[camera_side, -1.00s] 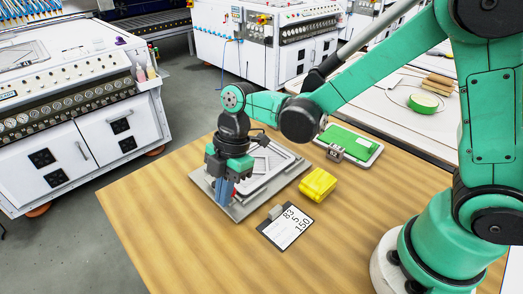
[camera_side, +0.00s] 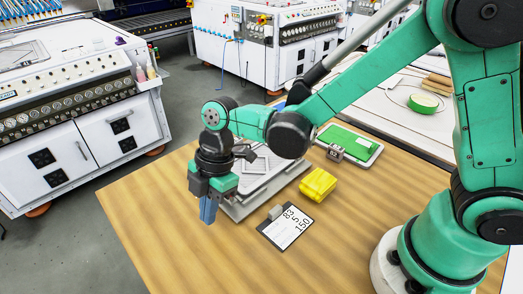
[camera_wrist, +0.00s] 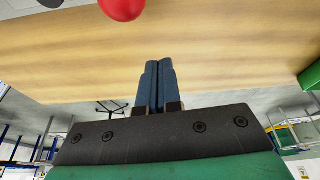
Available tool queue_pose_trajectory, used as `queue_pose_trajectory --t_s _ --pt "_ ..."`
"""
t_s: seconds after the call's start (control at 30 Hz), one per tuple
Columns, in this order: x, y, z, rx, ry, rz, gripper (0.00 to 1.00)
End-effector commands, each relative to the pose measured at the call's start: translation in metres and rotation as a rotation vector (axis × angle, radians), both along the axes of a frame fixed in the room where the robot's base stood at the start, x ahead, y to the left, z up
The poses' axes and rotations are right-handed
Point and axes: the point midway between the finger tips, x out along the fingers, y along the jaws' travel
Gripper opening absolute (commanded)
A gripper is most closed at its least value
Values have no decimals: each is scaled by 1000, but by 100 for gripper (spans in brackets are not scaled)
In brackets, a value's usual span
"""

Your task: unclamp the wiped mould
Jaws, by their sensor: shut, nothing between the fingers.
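The mould (camera_side: 262,176) is a pale grey plate with raised shapes on a grey base, lying on the wooden table in the side view. My gripper (camera_side: 208,212) is at the base's left front side, its blue fingers pointing down with nothing held. My arm hides the mould's far left part. In the wrist view the fingers of my gripper (camera_wrist: 157,75) are together. A red ball-shaped knob (camera_wrist: 122,8) shows at the top edge, apart from the fingertips. I cannot make out the clamp or its state.
A yellow folded cloth (camera_side: 318,185) and a clipboard (camera_side: 287,227) with numbers lie right of the mould. Behind are a green tray (camera_side: 350,142) and a small grey device (camera_side: 336,152). The table (camera_side: 180,245) is clear in front and at left.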

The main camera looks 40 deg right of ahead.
Motion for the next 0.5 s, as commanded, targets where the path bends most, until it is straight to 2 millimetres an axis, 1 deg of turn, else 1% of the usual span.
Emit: queue_pose_trajectory --t_s 0.03,0.3,0.4,0.5 --pt "1 -6 12 -1 0 -6 0" --pt "4 -23 62 -1 0 -6 0" --pt "5 -27 77 -1 0 -5 0" --pt "6 -30 86 -1 0 -4 0"
